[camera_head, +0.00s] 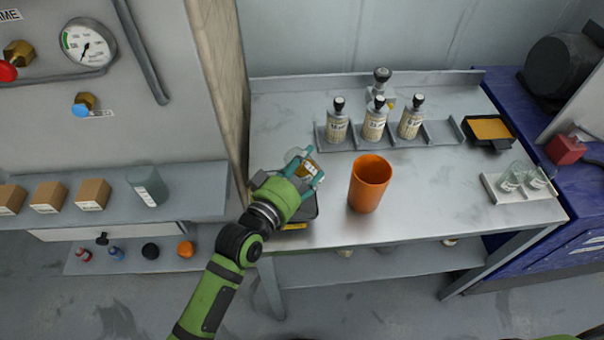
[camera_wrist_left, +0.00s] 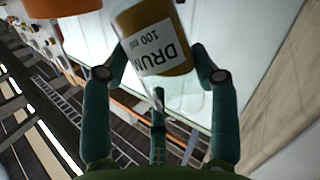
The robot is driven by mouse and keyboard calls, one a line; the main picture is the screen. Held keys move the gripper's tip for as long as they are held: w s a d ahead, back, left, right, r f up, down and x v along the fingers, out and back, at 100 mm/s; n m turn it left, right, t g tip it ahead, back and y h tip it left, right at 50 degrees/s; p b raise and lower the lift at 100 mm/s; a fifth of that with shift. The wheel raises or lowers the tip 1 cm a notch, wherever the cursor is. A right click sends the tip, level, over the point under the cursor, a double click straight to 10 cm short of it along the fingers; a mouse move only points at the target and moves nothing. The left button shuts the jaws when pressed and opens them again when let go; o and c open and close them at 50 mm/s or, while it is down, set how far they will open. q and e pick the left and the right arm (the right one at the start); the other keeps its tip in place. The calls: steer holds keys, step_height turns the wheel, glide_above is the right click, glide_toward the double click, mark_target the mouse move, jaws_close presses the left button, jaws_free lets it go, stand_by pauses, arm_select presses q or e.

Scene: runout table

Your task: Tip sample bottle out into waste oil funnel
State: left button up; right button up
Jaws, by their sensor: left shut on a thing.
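My left gripper (camera_head: 310,172) is shut on a clear glass sample bottle (camera_head: 311,168) above the left front of the steel table. In the left wrist view the sample bottle (camera_wrist_left: 158,45) lies between both fingers of my left gripper (camera_wrist_left: 160,75). It holds brown liquid and has a white label reading DRUM, 100 ml. An orange open-topped vessel (camera_head: 369,187) stands upright to the right of the gripper, apart from the bottle; it may be the waste oil funnel. Its inside bottom is hidden. My right gripper is not in view.
A black device (camera_head: 316,208) sits partly hidden under my left gripper. Several black-capped bottles (camera_head: 374,122) stand at the back around a grey rack (camera_head: 437,133). A white tray (camera_head: 523,194) with glassware is at right. The table (camera_head: 440,205) is clear right of the orange vessel.

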arm_select(q)
steer(key=n+t+h+b, duration=0.1)
steer(key=n+b, duration=0.1)
steer(key=b, duration=0.2)
steer(key=n+t+b, duration=0.2)
steer(key=n+b, duration=0.1)
steer(key=b, duration=0.1)
steer(key=shift+w+d+n+h+b, duration=0.1)
steer(key=shift+w+n+h+b, duration=0.05)
steer(key=shift+n+h+b, duration=0.2)
steer(key=shift+r+n+t+b, duration=0.25)
steer(key=shift+n+t+b, duration=0.3)
steer(key=shift+t+b, duration=0.1)
steer(key=shift+r+n+t+b, duration=0.2)
steer(key=shift+n+t+b, duration=0.1)
steer(key=shift+n, duration=0.1)
stand_by(2.7)
